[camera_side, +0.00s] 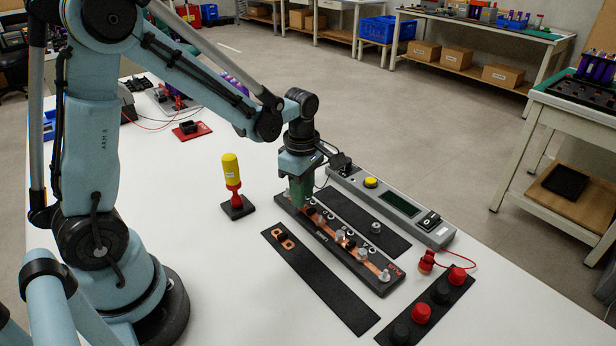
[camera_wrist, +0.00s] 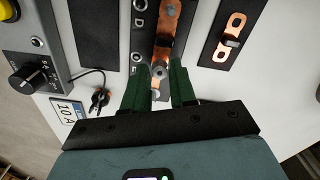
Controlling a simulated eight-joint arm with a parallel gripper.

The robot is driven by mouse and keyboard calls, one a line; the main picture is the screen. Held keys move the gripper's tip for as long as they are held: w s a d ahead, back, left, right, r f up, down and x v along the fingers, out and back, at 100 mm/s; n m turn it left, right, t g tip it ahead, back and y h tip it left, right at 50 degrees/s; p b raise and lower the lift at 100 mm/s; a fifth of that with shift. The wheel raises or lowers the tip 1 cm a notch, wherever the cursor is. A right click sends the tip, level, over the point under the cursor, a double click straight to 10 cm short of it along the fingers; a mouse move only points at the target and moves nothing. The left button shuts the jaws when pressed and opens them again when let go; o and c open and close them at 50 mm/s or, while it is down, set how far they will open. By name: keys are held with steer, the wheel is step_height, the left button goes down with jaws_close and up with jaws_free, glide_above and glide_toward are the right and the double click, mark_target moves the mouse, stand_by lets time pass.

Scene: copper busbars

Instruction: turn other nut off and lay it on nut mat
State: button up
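My gripper (camera_side: 300,196) points down over the far left end of the dark busbar board (camera_side: 385,287). In the wrist view its two green fingers (camera_wrist: 159,68) stand apart, one on each side of a silver nut on a stud (camera_wrist: 158,71). A small gap seems to show at each finger, so they look open around it. More silver studs with nuts (camera_side: 384,276) stand along the board on copper bars. One loose nut (camera_side: 375,227) lies on the black mat (camera_side: 345,212) behind the board, which I take as the nut mat. The fingertips are partly hidden in the side view.
A black mat (camera_side: 330,292) in front holds a copper link (camera_side: 284,240). A grey meter box (camera_side: 400,205) stands behind. Red and black caps (camera_side: 421,313) sit on a strip at the right. A yellow-handled tool (camera_side: 231,170) stands upright on a base at the left.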

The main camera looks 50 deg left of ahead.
steer(key=m, duration=0.9)
jaws_close()
steer(key=n, duration=0.7)
steer(key=shift+r, duration=0.7)
stand_by(0.5)
steer(key=shift+r, duration=1.95)
